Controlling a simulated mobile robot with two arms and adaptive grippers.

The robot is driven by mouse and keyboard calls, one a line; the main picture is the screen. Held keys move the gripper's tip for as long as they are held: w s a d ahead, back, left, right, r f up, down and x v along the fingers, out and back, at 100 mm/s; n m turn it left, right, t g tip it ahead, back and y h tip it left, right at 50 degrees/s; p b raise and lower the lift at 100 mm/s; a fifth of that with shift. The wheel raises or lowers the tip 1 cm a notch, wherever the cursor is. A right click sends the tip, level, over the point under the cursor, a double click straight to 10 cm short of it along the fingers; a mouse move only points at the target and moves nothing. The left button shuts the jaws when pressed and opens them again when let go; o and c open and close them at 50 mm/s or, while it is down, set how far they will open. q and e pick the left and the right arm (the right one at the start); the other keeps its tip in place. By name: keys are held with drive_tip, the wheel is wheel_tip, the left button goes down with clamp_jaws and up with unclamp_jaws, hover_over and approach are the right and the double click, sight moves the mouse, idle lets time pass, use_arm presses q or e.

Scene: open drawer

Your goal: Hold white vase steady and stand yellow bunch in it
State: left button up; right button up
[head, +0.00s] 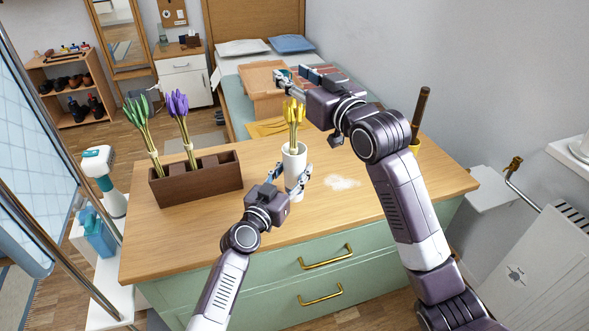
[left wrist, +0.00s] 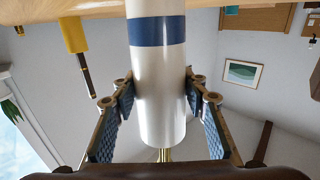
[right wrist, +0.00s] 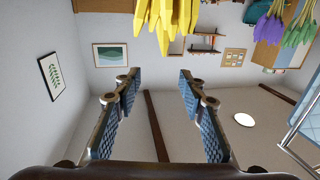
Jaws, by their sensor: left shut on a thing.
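The white vase (head: 293,161) stands upright on the wooden top; a blue band (left wrist: 157,30) around it shows in the left wrist view. My left gripper (head: 289,182) is shut around the vase, one finger on each side. The yellow bunch (head: 293,113) stands upright in the vase, its heads above the rim and its lower stems hidden inside. My right gripper (head: 291,76) is open and empty, above and behind the bunch. In the right wrist view the yellow heads (right wrist: 168,18) are at the top edge, clear of the open fingers (right wrist: 157,88).
A brown box (head: 196,184) at left holds a green bunch (head: 140,120) and a purple bunch (head: 178,110). A yellow cup (head: 414,146) with a dark stick stands at right behind my right arm. A white patch (head: 342,183) lies right of the vase. The front right top is clear.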

drive_tip(key=v, duration=1.2)
use_arm(q)
drive_tip(key=o, duration=1.5)
